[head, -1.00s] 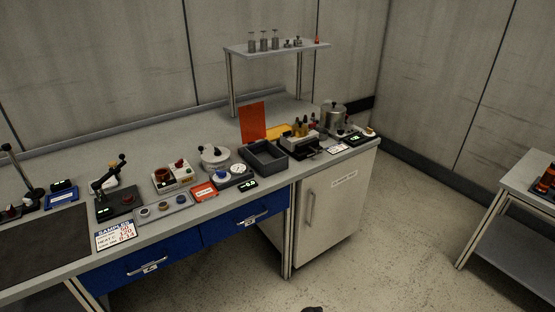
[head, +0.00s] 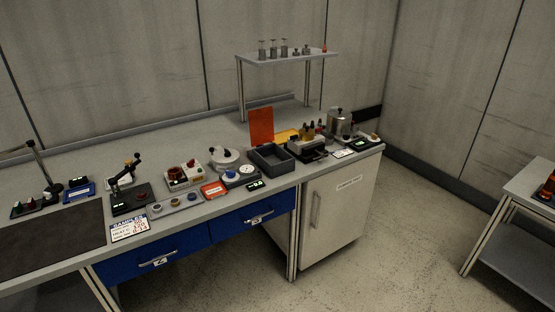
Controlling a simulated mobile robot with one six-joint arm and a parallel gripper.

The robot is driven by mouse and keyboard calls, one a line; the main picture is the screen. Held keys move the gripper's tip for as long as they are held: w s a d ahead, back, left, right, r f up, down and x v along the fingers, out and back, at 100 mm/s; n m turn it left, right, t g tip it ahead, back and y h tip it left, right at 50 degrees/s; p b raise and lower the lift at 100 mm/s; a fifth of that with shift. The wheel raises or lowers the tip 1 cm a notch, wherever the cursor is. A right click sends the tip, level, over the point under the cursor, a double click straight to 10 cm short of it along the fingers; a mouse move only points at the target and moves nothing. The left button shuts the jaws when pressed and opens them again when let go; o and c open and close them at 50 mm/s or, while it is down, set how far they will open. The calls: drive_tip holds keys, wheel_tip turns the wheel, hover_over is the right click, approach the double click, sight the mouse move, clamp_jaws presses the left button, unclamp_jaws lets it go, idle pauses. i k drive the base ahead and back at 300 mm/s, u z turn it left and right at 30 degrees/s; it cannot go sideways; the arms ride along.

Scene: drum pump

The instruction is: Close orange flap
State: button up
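An orange flap (head: 261,126) stands upright on the bench, at the back edge of a dark grey open box (head: 272,160). It looks raised, with the box's inside showing in front of it. My gripper is not in the head view.
The bench (head: 190,142) has a clear strip along the back. Right of the box are a dark device (head: 307,150), a yellow tray (head: 286,135) and a metal pot (head: 339,122). Left are a round white device (head: 224,158) and control boxes (head: 184,177). A raised shelf (head: 285,57) stands behind.

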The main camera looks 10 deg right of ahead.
sight(261, 120)
drive_tip(key=u, duration=0.1)
drive_tip(key=i, duration=0.6)
drive_tip(key=z, duration=0.55)
drive_tip(key=k, duration=0.15)
drive_tip(key=u, duration=3.05)
